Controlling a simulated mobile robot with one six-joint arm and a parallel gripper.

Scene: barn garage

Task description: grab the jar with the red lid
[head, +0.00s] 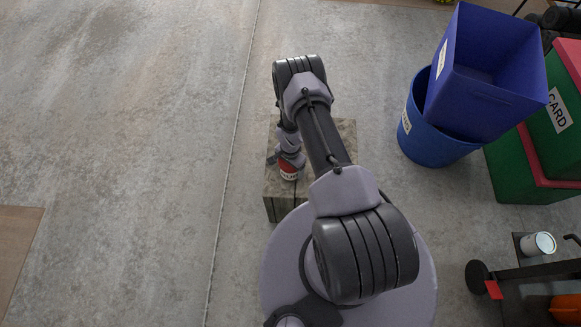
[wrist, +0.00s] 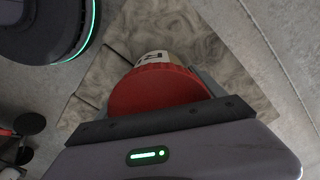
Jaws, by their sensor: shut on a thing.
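The jar with the red lid (head: 290,170) stands on a grey stone-like block (head: 340,131) in the head view, partly covered by my gripper (head: 284,158). In the wrist view the round red lid (wrist: 158,90) fills the middle, with a strip of the jar's pale label (wrist: 152,57) showing beyond it. My gripper (wrist: 160,108) is shut on the jar, its fingers at the sides of the lid. The block's marbled top (wrist: 215,45) lies below the jar. I cannot tell whether the jar's base touches the block.
A blue bin (head: 415,138) with a blue box (head: 500,105) in it stands right of the block. Green containers (head: 515,165) with red lids stand farther right. A white can (head: 538,244) is at the lower right. The concrete floor (head: 130,130) on the left is clear.

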